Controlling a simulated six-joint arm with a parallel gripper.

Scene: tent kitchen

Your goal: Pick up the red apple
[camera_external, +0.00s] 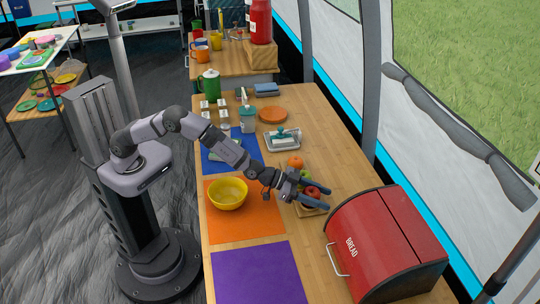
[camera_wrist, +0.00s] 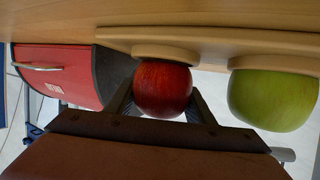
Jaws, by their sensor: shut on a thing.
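The red apple (camera_wrist: 162,88) is between the two fingers of my gripper (camera_wrist: 160,104) in the wrist view, and the gripper is shut on it. In the external view the red apple (camera_external: 312,191) shows between the fingers of my gripper (camera_external: 314,194), low over a small wooden holder (camera_external: 313,211). Whether the apple touches the holder cannot be told. A green apple (camera_wrist: 273,98) is beside it in the wrist view, outside the fingers.
A red bread box (camera_external: 385,240) stands just to the right of my gripper. An orange fruit (camera_external: 296,162) is right behind it. A yellow bowl (camera_external: 228,193) sits on an orange mat (camera_external: 240,228) to the left. A purple mat (camera_external: 258,275) in front is bare.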

